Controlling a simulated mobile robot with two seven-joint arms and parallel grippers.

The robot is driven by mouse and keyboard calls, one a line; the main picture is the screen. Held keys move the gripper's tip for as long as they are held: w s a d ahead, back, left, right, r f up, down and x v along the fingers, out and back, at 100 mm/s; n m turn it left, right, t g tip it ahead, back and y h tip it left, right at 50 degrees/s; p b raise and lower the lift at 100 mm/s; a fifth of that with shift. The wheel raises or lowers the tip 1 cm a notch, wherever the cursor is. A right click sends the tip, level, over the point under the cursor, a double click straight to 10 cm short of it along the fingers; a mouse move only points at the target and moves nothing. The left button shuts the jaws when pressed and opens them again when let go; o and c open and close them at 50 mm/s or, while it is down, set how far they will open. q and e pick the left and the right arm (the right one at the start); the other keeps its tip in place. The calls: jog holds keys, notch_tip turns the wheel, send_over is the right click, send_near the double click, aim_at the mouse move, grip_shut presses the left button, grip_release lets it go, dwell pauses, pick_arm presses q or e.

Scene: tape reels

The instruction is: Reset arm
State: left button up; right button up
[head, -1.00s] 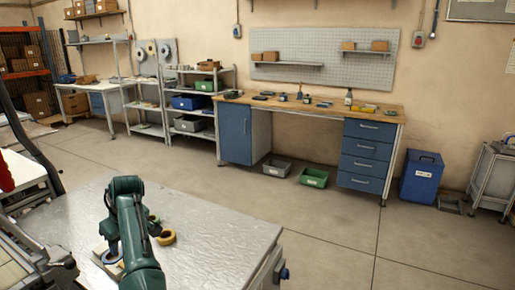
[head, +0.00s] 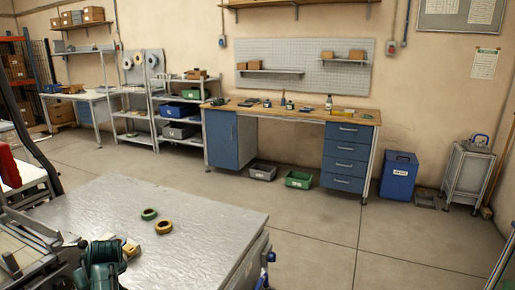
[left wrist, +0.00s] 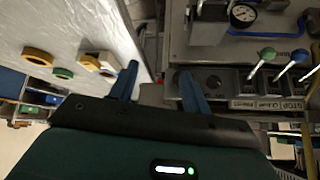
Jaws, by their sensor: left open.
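A green tape reel (head: 149,214) and a yellow tape reel (head: 164,227) lie apart on the metal-topped table (head: 205,212). They also show at the left of the left wrist view, the yellow one (left wrist: 38,56) beyond the green one (left wrist: 63,73). A third, yellowish reel (left wrist: 88,63) lies by a white piece there; in the head view it is partly hidden by my arm. My left gripper (left wrist: 158,90) is open and empty, its fingers apart beyond the table's edge, near a machine panel. My right gripper is out of view.
A workbench (head: 290,110) with blue drawers stands at the back wall. The floor between is open.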

pick_arm(q)
jog(key=s+d+f+m+t, duration=0.3)
jog(key=s+f+m, duration=0.2)
jog(key=f, duration=0.2)
jog(key=s+d+f+m+t+h, duration=0.1)
jog(key=s+d+f+m+h, duration=0.2)
jog(key=s+d, duration=0.8)
jog(key=s+d+f+m+t+h, duration=0.1)
jog(key=s+d+f+m+h, duration=0.2)
jog(key=s+d, duration=0.7)
jog(key=d+m+h, duration=0.1)
jog(key=h, duration=0.1)
jog(key=shift+s+d+f+m+t+h, duration=0.3)
jog(key=shift+s+d+f+t+h, duration=0.05)
jog(key=shift+s+t+h, duration=0.05)
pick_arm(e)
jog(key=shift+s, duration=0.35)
